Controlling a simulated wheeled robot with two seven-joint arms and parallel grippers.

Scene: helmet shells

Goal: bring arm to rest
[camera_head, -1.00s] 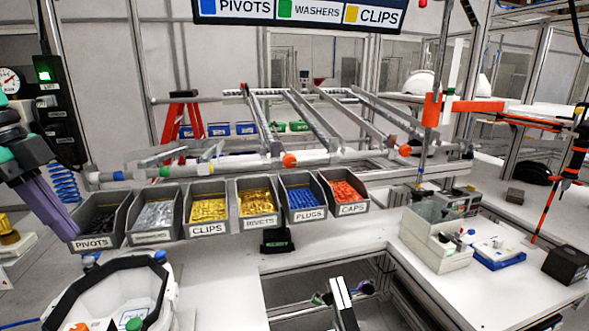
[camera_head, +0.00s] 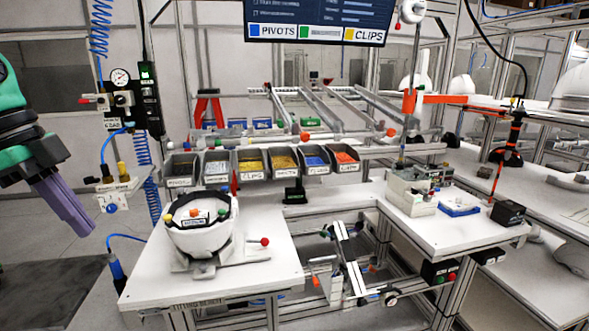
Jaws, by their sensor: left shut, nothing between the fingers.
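My left gripper (camera_head: 72,218) hangs at the left of the head view, with a green and black wrist and purple fingers. It points down and to the right, shut and empty, clear of the workbench. A white helmet shell (camera_head: 200,236) sits in a holder on the left part of the white bench (camera_head: 150,278), its open side up. Small coloured parts show in and around the shell. My right gripper does not show.
A row of grey bins (camera_head: 248,163) with small parts stands along the back of the bench. A gauge panel (camera_head: 122,100) with a blue coiled hose is near my left arm. A grey box unit (camera_head: 410,190) and a black box (camera_head: 507,213) stand at the right.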

